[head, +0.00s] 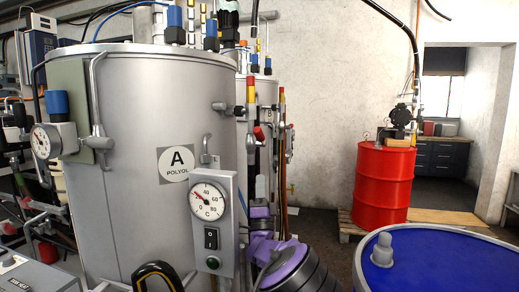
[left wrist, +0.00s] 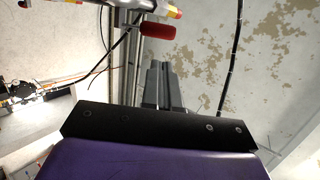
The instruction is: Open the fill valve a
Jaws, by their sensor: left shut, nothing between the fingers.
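A red valve handle (head: 259,133) shows beside the right side of the grey tank marked A POLYOL (head: 135,120). Another upright lever with red and yellow (head: 251,95) stands above it on the tank's side pipe. In the left wrist view a red handle (left wrist: 158,31) sticks out under a pipe with red and yellow parts, beyond my fingers. My left gripper (left wrist: 160,85) is shut and empty, apart from the red handle. In the head view its purple and black arm (head: 285,262) rises right of the tank's gauge box; the fingertips are hard to make out. My right gripper is not seen.
A gauge box (head: 212,225) with dial and switches juts from the tank's front. A blue drum (head: 430,265) stands front right. A red drum (head: 383,185) stands on a pallet at the back. Hoses and a second tank (head: 262,105) crowd the space behind the arm.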

